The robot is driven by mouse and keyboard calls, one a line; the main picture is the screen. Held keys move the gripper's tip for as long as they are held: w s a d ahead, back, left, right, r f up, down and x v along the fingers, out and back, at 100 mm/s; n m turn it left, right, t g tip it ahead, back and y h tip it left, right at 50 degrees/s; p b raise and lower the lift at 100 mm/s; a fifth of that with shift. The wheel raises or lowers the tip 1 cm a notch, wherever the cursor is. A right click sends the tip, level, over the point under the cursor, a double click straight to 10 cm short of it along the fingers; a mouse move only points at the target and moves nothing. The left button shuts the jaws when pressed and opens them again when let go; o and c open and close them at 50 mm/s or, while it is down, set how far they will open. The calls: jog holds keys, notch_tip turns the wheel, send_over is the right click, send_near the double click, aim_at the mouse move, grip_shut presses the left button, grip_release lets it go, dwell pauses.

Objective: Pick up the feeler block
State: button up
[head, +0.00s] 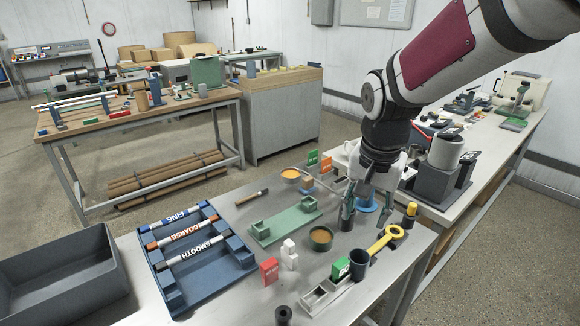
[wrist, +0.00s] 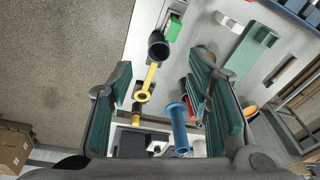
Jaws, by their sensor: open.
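I cannot tell for sure which item is the feeler block. A small white stepped block (head: 289,255) stands upright on the near grey table, beside a red block (head: 269,271), and may be it. My gripper (head: 367,208) is open and points down over the right part of this table, to the right of the white block and apart from it. In the wrist view the parted teal finger pads (wrist: 164,85) hold nothing. A blue flanged piece (head: 366,201) shows between the fingers in the head view; it also shows in the wrist view (wrist: 179,127).
A green bracket (head: 284,223) and blue rack (head: 172,283) with labelled rods lie left. Bare tabletop shows around the white block.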

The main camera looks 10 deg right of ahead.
aim_at(342, 262)
jog(key=w+f+m, duration=0.1)
jog(key=w+f, duration=0.1)
jog(key=f, duration=0.4)
jog(key=w+f+m+g, duration=0.1)
jog(key=w+f, duration=0.1)
jog(key=f, duration=0.5)
jog(key=w+f+m+p, duration=0.1)
jog(key=w+f, duration=0.1)
jog(key=f, duration=0.4)
jog(key=shift+f+m+g+y, duration=0.2)
jog(key=shift+m+g+y, duration=0.1)
jog(key=shift+m+g, duration=0.1)
jog(key=shift+w+a+f+p, duration=0.1)
jog(key=shift+f+p, duration=0.1)
jog(key=shift+f, duration=0.7)
jog(key=shift+a+f+p, duration=0.15)
jog(key=shift+f, duration=0.8)
jog(key=shift+w+a+f+p, duration=0.1)
jog(key=shift+f+p, duration=0.1)
jog(key=shift+f, duration=0.7)
grip_shut()
